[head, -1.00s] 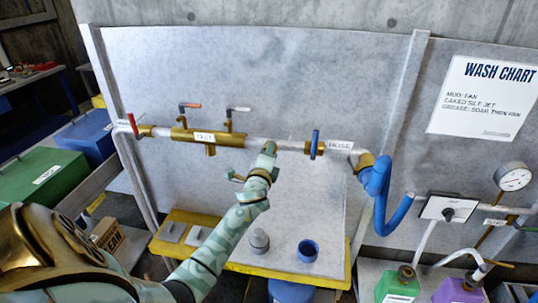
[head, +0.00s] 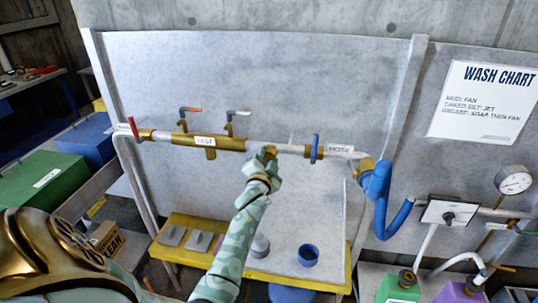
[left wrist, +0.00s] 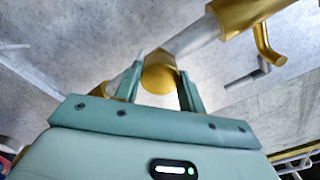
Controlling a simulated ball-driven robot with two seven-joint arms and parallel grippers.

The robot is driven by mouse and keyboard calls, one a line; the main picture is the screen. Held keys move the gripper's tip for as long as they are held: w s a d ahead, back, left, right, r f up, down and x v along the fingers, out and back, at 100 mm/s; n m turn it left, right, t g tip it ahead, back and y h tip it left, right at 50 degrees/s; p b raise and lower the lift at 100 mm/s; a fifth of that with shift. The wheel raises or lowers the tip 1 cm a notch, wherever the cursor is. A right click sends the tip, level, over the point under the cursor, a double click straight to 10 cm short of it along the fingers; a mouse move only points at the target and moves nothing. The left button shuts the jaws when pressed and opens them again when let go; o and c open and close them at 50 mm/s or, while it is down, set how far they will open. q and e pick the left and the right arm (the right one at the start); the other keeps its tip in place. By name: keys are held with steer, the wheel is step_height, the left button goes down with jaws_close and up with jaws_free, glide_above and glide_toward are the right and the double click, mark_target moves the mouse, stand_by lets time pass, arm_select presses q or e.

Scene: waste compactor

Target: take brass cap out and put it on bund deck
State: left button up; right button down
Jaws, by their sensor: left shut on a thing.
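My left gripper (head: 266,153) is raised to the pipe run on the wall panel, just right of the brass manifold. In the left wrist view, the two fingers (left wrist: 163,80) are shut on a round brass piece, the brass cap (left wrist: 158,79). The pipe lies right by the cap; I cannot tell whether they touch. In the head view, the hand largely hides the cap. The yellow-edged bund deck (head: 268,277) is below the pipe. My right gripper is not in view.
On the deck stand a blue cup (head: 308,255), a grey bottle-like piece (head: 260,246) partly behind my arm, and grey blocks (head: 172,235). A blue-handled valve (head: 315,148) and blue hose (head: 378,190) are to the right. The deck's middle front is bare.

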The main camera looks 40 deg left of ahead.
arm_select(q)
steer(key=shift+r, duration=0.1)
steer(key=o, duration=1.2)
steer(key=shift+c, duration=0.5)
